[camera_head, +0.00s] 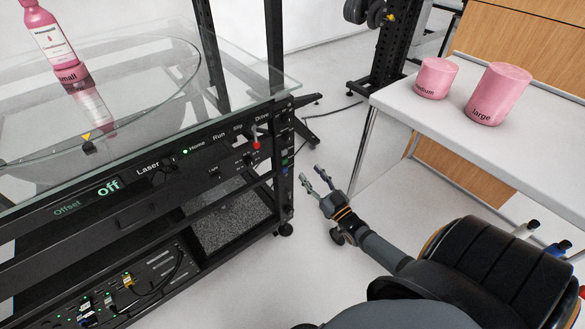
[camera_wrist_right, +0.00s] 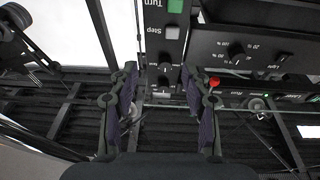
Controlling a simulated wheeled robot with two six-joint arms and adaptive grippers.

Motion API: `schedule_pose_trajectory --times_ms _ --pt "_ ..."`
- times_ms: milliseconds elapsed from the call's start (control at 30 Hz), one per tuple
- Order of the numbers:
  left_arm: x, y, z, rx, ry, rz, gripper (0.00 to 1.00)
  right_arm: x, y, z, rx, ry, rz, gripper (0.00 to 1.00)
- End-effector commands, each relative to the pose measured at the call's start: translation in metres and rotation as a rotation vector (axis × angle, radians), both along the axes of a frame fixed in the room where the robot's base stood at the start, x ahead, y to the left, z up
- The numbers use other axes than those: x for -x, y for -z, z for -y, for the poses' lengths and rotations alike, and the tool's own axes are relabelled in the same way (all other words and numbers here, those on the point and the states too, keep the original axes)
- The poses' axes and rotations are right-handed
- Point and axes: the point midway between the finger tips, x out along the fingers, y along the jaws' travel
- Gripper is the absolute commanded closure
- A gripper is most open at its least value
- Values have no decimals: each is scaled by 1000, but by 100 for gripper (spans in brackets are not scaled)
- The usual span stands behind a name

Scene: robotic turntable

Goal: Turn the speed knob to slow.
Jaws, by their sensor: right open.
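The turntable's black control panel (camera_head: 200,150) runs along its front edge. The label of the speed knob is not readable in either view, so I cannot tell for certain which knob it is. In the right wrist view, a narrow panel with a small knob (camera_wrist_right: 165,69) shows between my fingers, below a Step button (camera_wrist_right: 172,32). A dial with percent marks (camera_wrist_right: 238,58) is to its right. My right gripper (camera_head: 318,179) is open and empty, apart from the panel, to the right of the turntable's corner. Its fingers (camera_wrist_right: 161,100) also show in the wrist view. My left gripper is not in view.
A red-tipped lever (camera_head: 256,145) sticks out near the panel's right end. A white table (camera_head: 430,125) with two pink cylinders (camera_head: 498,94) is at the right. Open floor lies between table and turntable.

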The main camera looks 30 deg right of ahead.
Motion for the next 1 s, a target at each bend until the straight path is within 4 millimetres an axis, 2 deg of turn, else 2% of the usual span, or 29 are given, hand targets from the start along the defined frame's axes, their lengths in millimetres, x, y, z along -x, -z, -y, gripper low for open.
schedule_pose_trajectory --times_ms 33,100,167,367,500,800,1000 --pt "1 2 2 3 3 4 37 -2 -3 -3 -3 -19 58 52" --pt "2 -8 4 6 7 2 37 -2 -19 -5 -11 -37 115 52" --pt "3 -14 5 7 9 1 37 -2 -27 -7 -14 -45 138 52" --pt "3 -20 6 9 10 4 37 -8 -35 -8 -16 -47 147 52" --pt "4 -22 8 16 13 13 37 -31 -44 -10 -16 -46 149 52" --pt "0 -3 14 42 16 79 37 -85 -65 -14 -14 -46 146 52" --pt "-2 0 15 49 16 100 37 -98 -71 -15 -15 -45 142 52"
